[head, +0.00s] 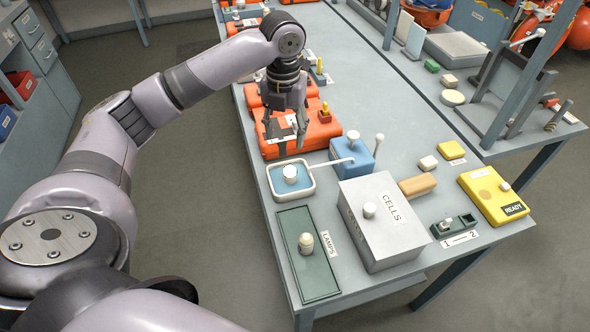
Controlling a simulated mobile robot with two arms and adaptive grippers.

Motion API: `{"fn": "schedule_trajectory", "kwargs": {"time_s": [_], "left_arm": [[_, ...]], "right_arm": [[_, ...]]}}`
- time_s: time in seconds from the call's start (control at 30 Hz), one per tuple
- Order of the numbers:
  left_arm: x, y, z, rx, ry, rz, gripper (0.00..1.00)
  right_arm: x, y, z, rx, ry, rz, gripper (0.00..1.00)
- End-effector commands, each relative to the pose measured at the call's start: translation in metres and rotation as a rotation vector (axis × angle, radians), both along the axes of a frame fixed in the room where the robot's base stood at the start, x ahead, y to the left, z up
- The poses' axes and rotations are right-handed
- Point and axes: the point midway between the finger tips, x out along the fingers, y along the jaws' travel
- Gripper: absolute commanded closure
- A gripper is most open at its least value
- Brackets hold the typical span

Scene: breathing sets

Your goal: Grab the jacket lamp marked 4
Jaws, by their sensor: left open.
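Orange sets lie along the left edge of the table; the nearest orange set (318,137) has a white label patch and a small upright lamp (324,112) with a yellow top and red base. No mark 4 is readable on it. My left gripper (284,135) is open, pointing down over the left part of this set, left of the lamp; it partly hides the set. Whether its fingers touch the set cannot be told. A pale lamp-like piece (306,243) stands in the green tray (318,281) labelled LAMPS. My right gripper is not in view.
Nearer stand a blue-lined dish (305,193), a blue box (350,168) with upright rods, a grey CELLS box (385,240), a green two-slot holder (457,231) and a yellow READY box (480,202). A grey rack (497,100) stands right. The table's middle strip is clear.

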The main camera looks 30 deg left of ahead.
Motion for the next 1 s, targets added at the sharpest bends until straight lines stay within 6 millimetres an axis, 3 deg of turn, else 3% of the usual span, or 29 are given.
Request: {"fn": "schedule_trajectory", "kwargs": {"time_s": [0.1,0.27,0.4,0.63,1.0], "left_arm": [[-0.001,0.001,-0.027,0.000,0.005,0.003,0.49],[0.000,0.000,-0.061,-0.001,0.004,0.005,0.49],[0.001,0.000,-0.084,-0.001,0.001,0.006,0.49],[0.003,-0.001,-0.099,-0.001,0.000,0.006,0.49],[0.013,-0.004,-0.145,-0.001,0.000,0.006,0.49]], "right_arm": [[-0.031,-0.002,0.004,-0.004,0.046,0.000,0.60],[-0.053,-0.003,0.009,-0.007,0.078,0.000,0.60],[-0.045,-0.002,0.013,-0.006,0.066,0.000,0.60],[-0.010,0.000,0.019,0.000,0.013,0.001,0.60],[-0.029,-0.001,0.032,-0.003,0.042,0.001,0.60]]}}
